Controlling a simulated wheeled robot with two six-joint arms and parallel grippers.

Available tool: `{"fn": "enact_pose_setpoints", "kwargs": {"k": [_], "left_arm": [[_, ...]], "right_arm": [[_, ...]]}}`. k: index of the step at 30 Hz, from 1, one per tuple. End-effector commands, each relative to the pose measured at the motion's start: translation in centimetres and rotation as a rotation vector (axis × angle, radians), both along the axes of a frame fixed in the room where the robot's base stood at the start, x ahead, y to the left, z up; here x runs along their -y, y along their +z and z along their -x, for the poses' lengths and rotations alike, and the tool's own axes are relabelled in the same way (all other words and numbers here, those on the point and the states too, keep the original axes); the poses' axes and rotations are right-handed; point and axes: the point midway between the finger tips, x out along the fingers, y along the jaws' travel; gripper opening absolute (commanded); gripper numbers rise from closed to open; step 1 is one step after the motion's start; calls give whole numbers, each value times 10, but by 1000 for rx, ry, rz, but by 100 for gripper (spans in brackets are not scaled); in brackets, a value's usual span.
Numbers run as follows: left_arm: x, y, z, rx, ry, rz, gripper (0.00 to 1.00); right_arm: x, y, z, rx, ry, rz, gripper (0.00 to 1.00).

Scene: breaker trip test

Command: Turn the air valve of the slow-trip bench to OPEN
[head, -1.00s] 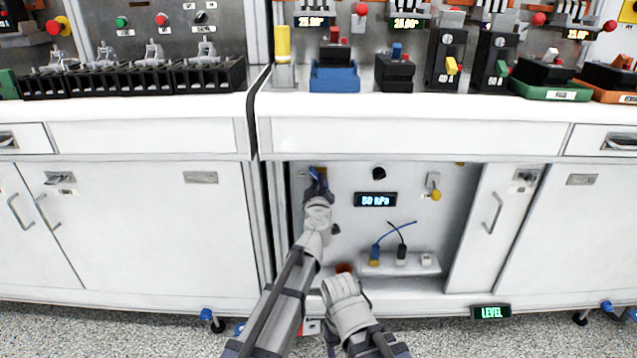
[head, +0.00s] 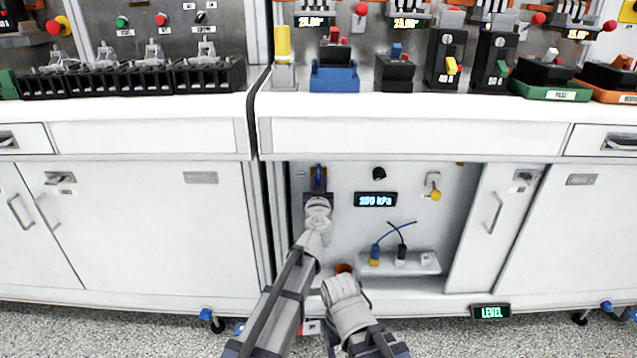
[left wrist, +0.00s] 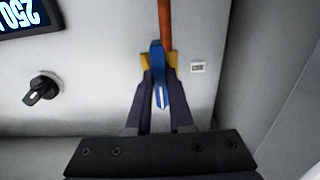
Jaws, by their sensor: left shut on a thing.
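The air valve's blue lever (head: 318,176) sits at the upper left inside the open cabinet bay. In the left wrist view the blue lever (left wrist: 158,75) lines up with an orange-brown pipe (left wrist: 164,22) and a brass body (left wrist: 144,62). My left gripper (left wrist: 160,88) is shut on the lever, one dark finger on each side; in the head view the gripper (head: 318,190) covers the lever's lower part. The pressure display (head: 375,199) reads about 250 kPa. A small label (left wrist: 197,67) beside the valve is too small to read.
A black knob (head: 379,173) and a yellow-handled part (head: 435,190) are on the bay's back panel. A white block with plugs and blue and black leads (head: 400,264) stands below. The bay's side walls and the worktop edge (head: 410,135) bound the space.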

Motion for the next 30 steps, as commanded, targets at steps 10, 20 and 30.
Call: {"fn": "enact_pose_setpoints", "kwargs": {"k": [10, 20, 30], "left_arm": [[0, 0, 1, 0, -1, -26, 0], [0, 0, 1, 0, -1, -25, 31], [0, 0, 0, 0, 0, -24, 50]], "right_arm": [[0, 0, 0, 0, 0, 0, 71], [0, 0, 0, 0, 0, 0, 71], [0, 0, 0, 0, 0, 0, 71]]}}
